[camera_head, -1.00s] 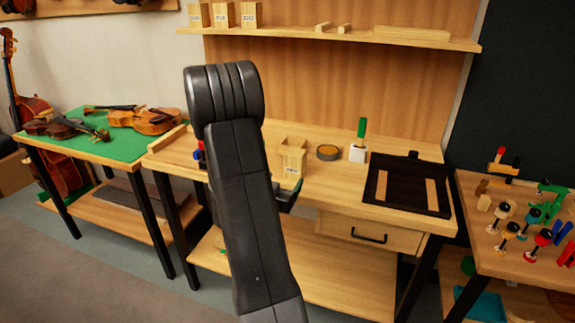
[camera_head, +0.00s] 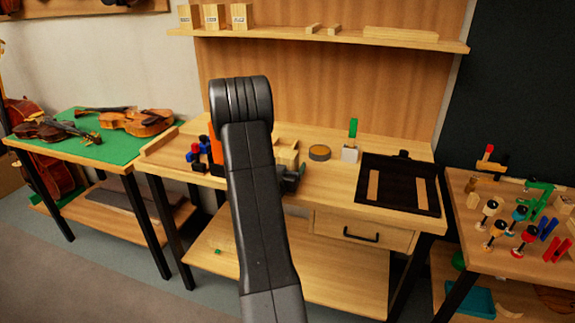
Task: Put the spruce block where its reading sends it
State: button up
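My gripper (camera_head: 291,180) is mostly hidden behind my dark arm, at the front of the middle bench; its fingers are too small and covered to read. A pale open wooden box (camera_head: 286,153) stands on the bench just behind it, partly covered by the arm. I cannot pick out the spruce block for certain. Small pale wood pieces (camera_head: 314,28) and a longer pale board (camera_head: 400,34) lie on the upper shelf. Labelled pale wooden boxes (camera_head: 213,17) stand at its left end; their writing is too small to read.
A round tin (camera_head: 319,153), a white cup (camera_head: 350,153) with a green-topped tool and a black tray (camera_head: 373,208) with wood strips are on the bench. Red and blue clamps (camera_head: 199,155) stand left. A green-topped table (camera_head: 110,148) holds violins; the right table (camera_head: 470,236) is crowded.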

jog(key=c, duration=1.2)
